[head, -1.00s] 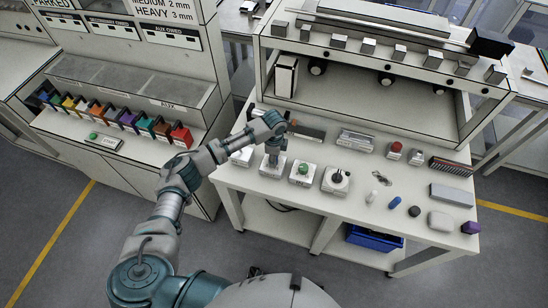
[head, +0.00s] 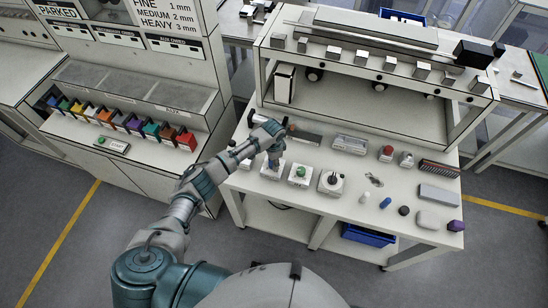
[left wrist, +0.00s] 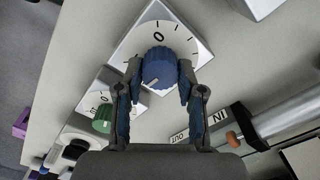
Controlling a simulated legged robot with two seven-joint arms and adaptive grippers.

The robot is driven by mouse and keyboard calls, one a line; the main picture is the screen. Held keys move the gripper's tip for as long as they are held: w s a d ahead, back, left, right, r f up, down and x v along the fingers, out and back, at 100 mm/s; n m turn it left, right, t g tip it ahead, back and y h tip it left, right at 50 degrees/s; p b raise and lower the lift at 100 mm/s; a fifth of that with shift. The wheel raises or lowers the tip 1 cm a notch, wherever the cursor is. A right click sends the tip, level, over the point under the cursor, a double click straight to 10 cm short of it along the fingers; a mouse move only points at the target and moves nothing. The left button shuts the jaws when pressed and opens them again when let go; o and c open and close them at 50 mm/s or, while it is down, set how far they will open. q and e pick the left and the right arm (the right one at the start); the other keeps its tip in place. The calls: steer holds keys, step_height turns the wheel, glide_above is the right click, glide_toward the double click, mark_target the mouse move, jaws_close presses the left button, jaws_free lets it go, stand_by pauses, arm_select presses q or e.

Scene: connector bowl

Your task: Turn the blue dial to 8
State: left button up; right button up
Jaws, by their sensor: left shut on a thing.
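The blue dial (left wrist: 158,68) sits on a white square plate (left wrist: 194,42) with black tick marks and a 0 near the top. A light mark on the dial's edge points to the lower left in the left wrist view. My left gripper (left wrist: 158,72) is shut on the dial, one finger on each side. In the head view my left gripper (head: 273,160) reaches down to the dial's plate (head: 271,172) at the bench's left front and hides most of the dial. The 8 cannot be read. My right gripper is not in view.
A green dial (head: 301,171) and a plate with a black knob (head: 332,181) stand to the right of the blue dial. A metal cylinder (left wrist: 290,117) lies beside an IN/OUT label in the left wrist view. Small loose parts and a shelf unit (head: 375,100) are farther off.

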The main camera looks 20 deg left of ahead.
arm_select(q)
steer(key=shift+a+n+p, duration=0.15)
steer(key=shift+n+p, duration=0.95)
steer(key=shift+n, duration=0.3)
steer(key=shift+f, duration=0.1)
steer(key=o, duration=1)
steer(key=shift+s, duration=0.1)
steer(key=shift+o, duration=0.7)
step_height(320, 180, up, 12)
